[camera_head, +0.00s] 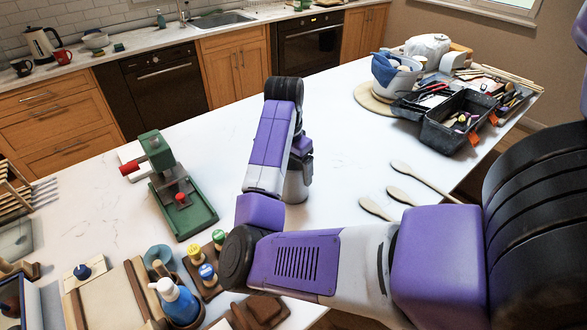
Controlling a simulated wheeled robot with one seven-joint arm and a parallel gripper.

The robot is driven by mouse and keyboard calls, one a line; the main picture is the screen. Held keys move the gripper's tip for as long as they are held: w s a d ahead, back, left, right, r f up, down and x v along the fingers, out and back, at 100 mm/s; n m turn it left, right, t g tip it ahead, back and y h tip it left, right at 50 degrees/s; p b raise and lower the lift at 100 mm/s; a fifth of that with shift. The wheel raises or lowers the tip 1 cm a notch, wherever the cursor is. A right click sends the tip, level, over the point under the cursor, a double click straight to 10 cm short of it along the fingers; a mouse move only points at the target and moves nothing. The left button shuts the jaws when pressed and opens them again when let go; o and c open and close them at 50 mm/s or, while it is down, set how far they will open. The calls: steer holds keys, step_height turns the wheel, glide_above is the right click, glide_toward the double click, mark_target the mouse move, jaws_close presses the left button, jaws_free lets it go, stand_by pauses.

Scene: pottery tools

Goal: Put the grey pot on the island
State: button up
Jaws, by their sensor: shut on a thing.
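The white island top (330,110) runs across the middle of the view. My arm reaches over it from the right, bends at the lower middle and comes down near the island's middle. My gripper (301,160) is partly hidden behind my forearm. It is shut on a grey rounded thing, which looks like the grey pot (297,187). Only the pot's right part shows beside the forearm. It is upright, at or just above the island top; I cannot tell whether it touches.
A green press (180,195) stands left of my forearm. Wooden spoons (375,208) lie to the right. A black tool box (460,122) and a bucket (395,76) stand at the far right. Bottles, jars and boards crowd the near left. The island behind my forearm is clear.

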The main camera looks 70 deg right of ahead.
steer(key=o, duration=1.9)
steer(key=shift+f, duration=0.1)
steer(key=shift+o, duration=0.2)
step_height(320, 180, up, 12)
steer(key=a, duration=0.1)
steer(key=shift+w+a, duration=0.15)
steer(key=shift+w, duration=0.1)
